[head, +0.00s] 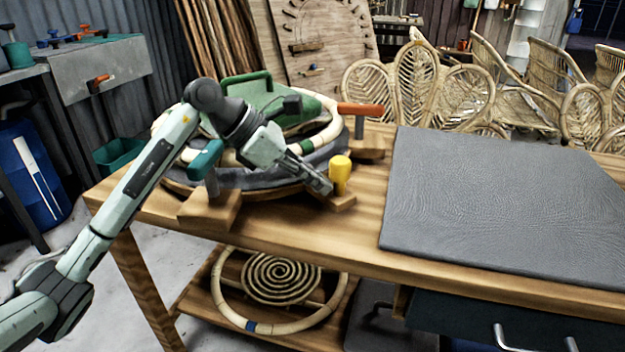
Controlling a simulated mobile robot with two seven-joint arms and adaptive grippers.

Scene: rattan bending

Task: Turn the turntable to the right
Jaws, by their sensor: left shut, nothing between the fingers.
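The turntable (268,180) is a round grey-topped disc on the left part of the wooden workbench. A rattan ring (331,132) and a green piece (262,97) with a handle lie on it. My left arm reaches over it, and my left gripper (326,187) is shut and empty at its front right edge, beside a yellow knob (340,174) on a small wooden block. I cannot tell whether the gripper touches the knob. The arm hides part of the turntable. My right gripper is not in view.
A teal-handled clamp (206,160) and an orange-handled clamp (360,110) stand on wooden blocks at the turntable's edge. A grey mat (505,205) covers the bench's right. A rattan ring and spiral (281,279) lie on the lower shelf. Rattan chairs stand behind.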

